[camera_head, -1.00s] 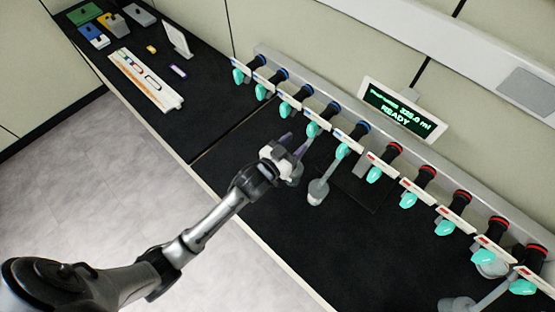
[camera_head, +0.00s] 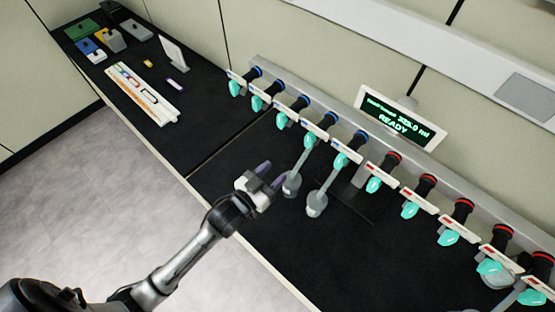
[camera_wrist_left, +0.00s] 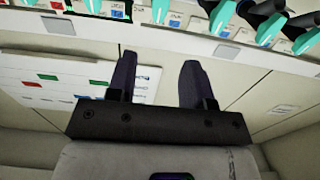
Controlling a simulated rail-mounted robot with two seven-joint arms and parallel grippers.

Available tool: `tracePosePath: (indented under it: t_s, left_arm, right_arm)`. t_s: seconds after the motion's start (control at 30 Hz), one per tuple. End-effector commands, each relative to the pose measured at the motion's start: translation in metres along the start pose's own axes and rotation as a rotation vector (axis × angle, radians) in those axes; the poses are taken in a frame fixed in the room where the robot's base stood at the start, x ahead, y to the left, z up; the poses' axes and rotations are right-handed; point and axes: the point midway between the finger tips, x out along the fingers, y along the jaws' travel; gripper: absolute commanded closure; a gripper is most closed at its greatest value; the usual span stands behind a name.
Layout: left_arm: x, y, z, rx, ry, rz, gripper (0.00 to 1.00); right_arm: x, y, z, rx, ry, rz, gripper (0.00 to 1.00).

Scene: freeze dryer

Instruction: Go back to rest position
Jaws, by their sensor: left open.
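My left gripper (camera_head: 273,173) is open and empty over the black bench, its two dark fingers spread. Its fingers also show in the left wrist view (camera_wrist_left: 158,62), with nothing between them. Just right of the fingertips, a grey flask (camera_head: 292,184) hangs from a blue-ringed port. I cannot tell whether the fingers touch it, but nothing is gripped. A second flask (camera_head: 317,203) hangs to its right from another blue-ringed port. My right gripper is not in view.
The freeze dryer's manifold (camera_head: 345,118) carries several ports with teal valves. A display (camera_head: 395,116) reads READY. Another flask (camera_head: 497,278) hangs at the far right. A labelled white rack (camera_head: 142,93) and colored boxes (camera_head: 84,30) sit on the left bench. Bench space left of the gripper is clear.

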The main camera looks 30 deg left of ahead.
Motion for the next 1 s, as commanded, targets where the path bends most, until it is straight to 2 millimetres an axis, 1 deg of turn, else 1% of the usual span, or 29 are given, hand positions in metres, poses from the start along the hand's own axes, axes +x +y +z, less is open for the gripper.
tracePosePath:
  t_s: [0.3, 0.37, 0.43, 0.5, 0.57, 0.6, 0.67, 0.77, 0.87, 0.97, 1.0]
  left_arm:
    - [0.0, 0.0, 0.002, 0.023, -0.009, -0.003, 0.53]
    - [0.0, -0.003, 0.008, 0.043, -0.051, -0.015, 0.53]
    - [-0.001, -0.007, 0.022, 0.071, -0.136, -0.036, 0.53]
    - [-0.005, -0.011, 0.039, 0.101, -0.252, -0.061, 0.53]
    - [-0.012, -0.015, 0.05, 0.126, -0.362, -0.079, 0.53]
    - [-0.018, -0.017, 0.056, 0.142, -0.437, -0.089, 0.53]
    - [-0.029, -0.019, 0.061, 0.161, -0.544, -0.101, 0.53]
    - [-0.049, -0.02, 0.062, 0.181, -0.702, -0.111, 0.53]
    - [-0.077, -0.016, 0.06, 0.18, -0.849, -0.106, 0.53]
    - [-0.114, -0.007, 0.054, 0.157, -0.987, -0.091, 0.53]
    - [-0.132, -0.001, 0.049, 0.139, -1.041, -0.082, 0.53]
  right_arm:
    - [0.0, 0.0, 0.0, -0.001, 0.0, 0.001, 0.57]
    - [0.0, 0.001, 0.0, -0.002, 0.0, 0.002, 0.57]
    - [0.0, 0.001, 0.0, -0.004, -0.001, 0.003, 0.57]
    - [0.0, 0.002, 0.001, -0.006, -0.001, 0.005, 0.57]
    - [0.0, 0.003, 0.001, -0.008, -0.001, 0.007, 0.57]
    - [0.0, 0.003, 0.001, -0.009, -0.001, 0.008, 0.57]
    - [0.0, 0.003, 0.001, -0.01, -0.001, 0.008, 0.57]
    - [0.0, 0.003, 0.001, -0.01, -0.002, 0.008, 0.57]
    - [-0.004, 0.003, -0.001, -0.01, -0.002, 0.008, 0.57]
    - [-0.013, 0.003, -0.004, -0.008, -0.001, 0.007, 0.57]
    - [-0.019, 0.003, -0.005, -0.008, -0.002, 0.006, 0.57]
